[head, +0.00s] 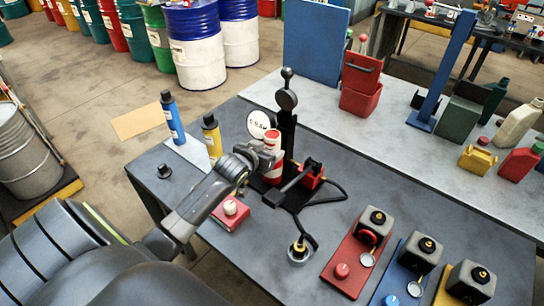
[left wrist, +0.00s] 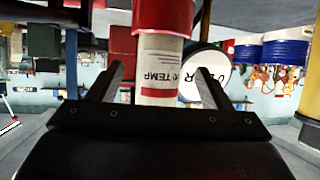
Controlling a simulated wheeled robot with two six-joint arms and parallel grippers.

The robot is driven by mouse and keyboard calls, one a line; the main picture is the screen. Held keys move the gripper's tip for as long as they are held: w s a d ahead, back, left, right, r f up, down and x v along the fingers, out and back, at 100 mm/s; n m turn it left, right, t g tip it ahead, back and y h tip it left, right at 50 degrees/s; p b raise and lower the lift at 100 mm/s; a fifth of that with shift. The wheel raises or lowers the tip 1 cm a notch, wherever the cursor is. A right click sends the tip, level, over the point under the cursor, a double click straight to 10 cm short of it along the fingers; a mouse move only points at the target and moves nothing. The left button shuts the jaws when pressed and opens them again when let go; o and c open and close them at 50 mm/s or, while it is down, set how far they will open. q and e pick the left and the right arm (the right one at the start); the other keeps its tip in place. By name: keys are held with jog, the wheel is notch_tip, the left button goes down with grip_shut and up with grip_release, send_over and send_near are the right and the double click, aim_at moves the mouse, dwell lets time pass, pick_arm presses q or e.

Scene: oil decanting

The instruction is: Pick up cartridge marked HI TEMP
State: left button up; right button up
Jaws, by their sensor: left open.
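The red cartridge with a white label (head: 272,158) stands upright at a black stand (head: 288,125) on the grey workbench. In the left wrist view the label on the cartridge (left wrist: 158,65) reads "TEMP", upside down; the rest of the wording is not clear. In the left wrist view the fingers of my left gripper (left wrist: 158,82) are on either side of the cartridge, with gaps visible. The right gripper is not in view.
A blue cartridge (head: 172,118) and a yellow one (head: 212,138) stand left of the stand. A white round sign (head: 259,123) is behind the cartridge. A black lever device (head: 297,185) is close at its right. Red, blue and yellow bases (head: 350,262) occupy the front right.

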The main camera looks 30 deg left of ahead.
pick_arm(q)
jog(key=shift+w, duration=0.5)
jog(key=shift+p+x, duration=0.7)
jog(key=shift+x, duration=1.1)
grip_shut()
